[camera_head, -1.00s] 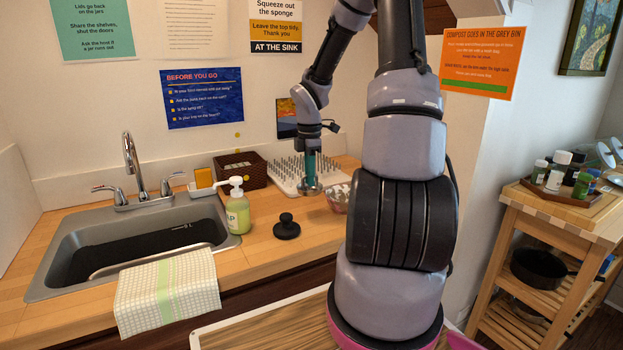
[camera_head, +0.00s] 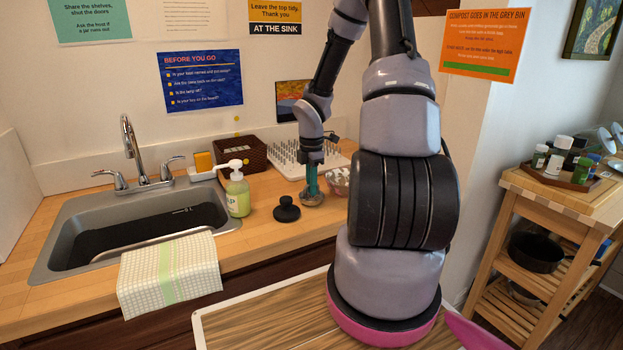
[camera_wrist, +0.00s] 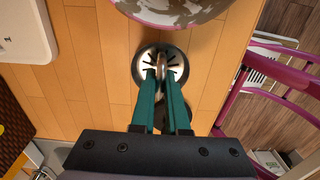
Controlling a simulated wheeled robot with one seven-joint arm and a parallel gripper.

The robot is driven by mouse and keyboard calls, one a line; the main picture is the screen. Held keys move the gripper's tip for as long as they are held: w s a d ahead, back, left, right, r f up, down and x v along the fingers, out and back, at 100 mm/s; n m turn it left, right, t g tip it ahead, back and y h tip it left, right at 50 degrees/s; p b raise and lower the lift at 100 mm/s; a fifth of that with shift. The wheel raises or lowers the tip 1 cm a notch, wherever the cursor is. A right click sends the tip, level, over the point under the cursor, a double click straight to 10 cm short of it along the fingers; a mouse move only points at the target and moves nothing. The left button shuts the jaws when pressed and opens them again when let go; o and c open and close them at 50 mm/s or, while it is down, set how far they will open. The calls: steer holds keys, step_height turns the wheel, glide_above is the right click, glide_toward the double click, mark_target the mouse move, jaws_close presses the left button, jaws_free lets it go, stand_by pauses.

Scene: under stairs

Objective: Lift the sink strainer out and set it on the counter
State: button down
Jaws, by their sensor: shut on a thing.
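The sink strainer (camera_head: 312,200) is a round metal basket with dark slots. In the wrist view the strainer (camera_wrist: 148,62) sits at the fingertips, its slotted face and central knob toward the camera. My gripper (camera_head: 311,180) points down over the wooden counter (camera_head: 262,222), to the right of the sink (camera_head: 60,270). Its two teal fingers, also in the wrist view (camera_wrist: 160,78), are shut on the strainer's knob. The strainer is at or just above the counter; I cannot tell whether it touches.
A black stopper (camera_head: 287,210) stands close left of the strainer. A bowl (camera_head: 338,182) is close right, and a white pegged drying rack (camera_head: 290,160) is behind. A soap bottle (camera_head: 238,195) stands by the sink; a checked towel (camera_head: 170,275) hangs over the front edge.

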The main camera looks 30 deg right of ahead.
steer(key=shift+f, duration=0.3)
steer(key=c, duration=0.8)
jaws_free()
steer(key=shift+c, duration=0.2)
steer(key=o, duration=0.4)
steer(key=shift+o, duration=0.2)
steer(key=shift+r, duration=0.1)
steer(key=shift+r, duration=3.95)
